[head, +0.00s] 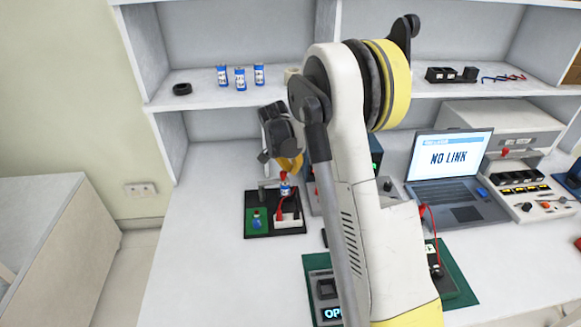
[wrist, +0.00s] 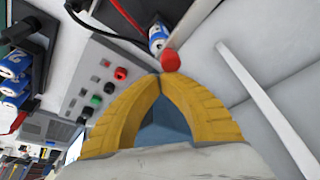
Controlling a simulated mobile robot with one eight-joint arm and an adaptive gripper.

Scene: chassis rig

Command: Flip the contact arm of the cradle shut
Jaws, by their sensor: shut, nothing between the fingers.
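The cradle is a dark base (head: 262,234) on the white bench, left of my arm. A blue-and-white cell (head: 286,190) stands upright there; it also shows in the wrist view (wrist: 157,34). A red tip (head: 284,175) shows at the cell's top. In the wrist view, the red tip (wrist: 170,60) is at the end of a thin bar, which seems to be the contact arm (wrist: 188,38). My gripper (head: 290,163) is shut and empty, just above the cell. Its yellow fingertips (wrist: 160,77) lie right by the red tip; I cannot tell whether they touch.
A green pad with a blue item (head: 256,220) and a red-and-white part (head: 288,219) share the dark base. A laptop (head: 450,170) reading "NO LINK" stands right of my arm. Several blue cells (head: 240,78) stand on the shelf. Bench left of the base is clear.

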